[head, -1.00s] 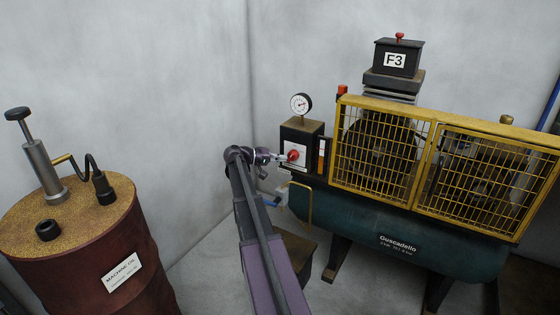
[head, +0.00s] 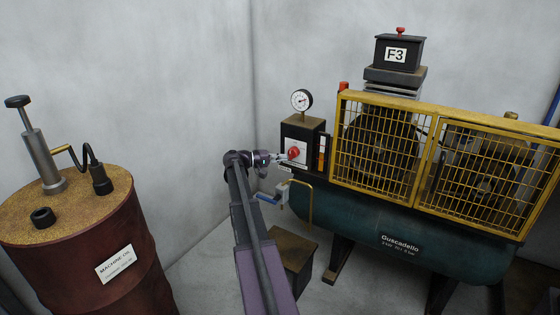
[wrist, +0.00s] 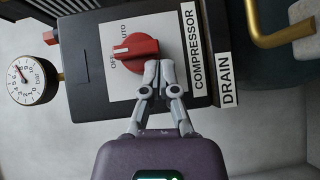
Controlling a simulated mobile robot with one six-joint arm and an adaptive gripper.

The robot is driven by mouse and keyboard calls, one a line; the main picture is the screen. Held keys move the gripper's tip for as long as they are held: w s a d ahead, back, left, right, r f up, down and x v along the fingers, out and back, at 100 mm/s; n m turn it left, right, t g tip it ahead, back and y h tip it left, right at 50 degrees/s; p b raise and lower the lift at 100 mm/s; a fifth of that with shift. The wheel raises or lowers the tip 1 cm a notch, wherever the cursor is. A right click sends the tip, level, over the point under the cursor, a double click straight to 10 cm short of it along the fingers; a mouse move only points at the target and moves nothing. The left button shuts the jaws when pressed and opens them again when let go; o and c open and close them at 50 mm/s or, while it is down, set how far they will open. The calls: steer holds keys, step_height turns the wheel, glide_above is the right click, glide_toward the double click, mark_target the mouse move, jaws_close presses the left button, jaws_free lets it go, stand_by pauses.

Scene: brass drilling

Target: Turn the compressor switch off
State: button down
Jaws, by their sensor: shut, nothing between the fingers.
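The compressor switch is a red rotary knob (head: 294,153) on a white plate on a dark control box (head: 300,132), at the left end of the compressor. In the wrist view the red knob (wrist: 135,47) has OFF and AUTO printed beside it. Its bar lies roughly across the picture, its left end near these words; I cannot tell exactly which it marks. My gripper (wrist: 158,66) is shut and empty. Its fingertips are at the knob's lower right edge, touching or very close. The head view shows my gripper (head: 281,157) just left of the knob.
A pressure gauge (head: 302,100) stands above the box. A yellow guard (head: 384,150) covers the compressor (head: 365,222). A blue-handled valve (head: 266,198) and a bent yellow pipe (head: 311,203) are below the box. An oil drum (head: 95,240) stands at left.

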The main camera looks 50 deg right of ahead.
steer(key=shift+s+d, duration=0.1)
steer(key=shift+s, duration=0.05)
stand_by(0.6)
steer(key=w+d+v, duration=0.1)
steer(key=w+v, duration=0.1)
steer(key=v, duration=1.1)
steer(key=shift+w+d+f, duration=0.15)
steer(key=shift+d+f, duration=0.3)
steer(key=shift+f, duration=0.05)
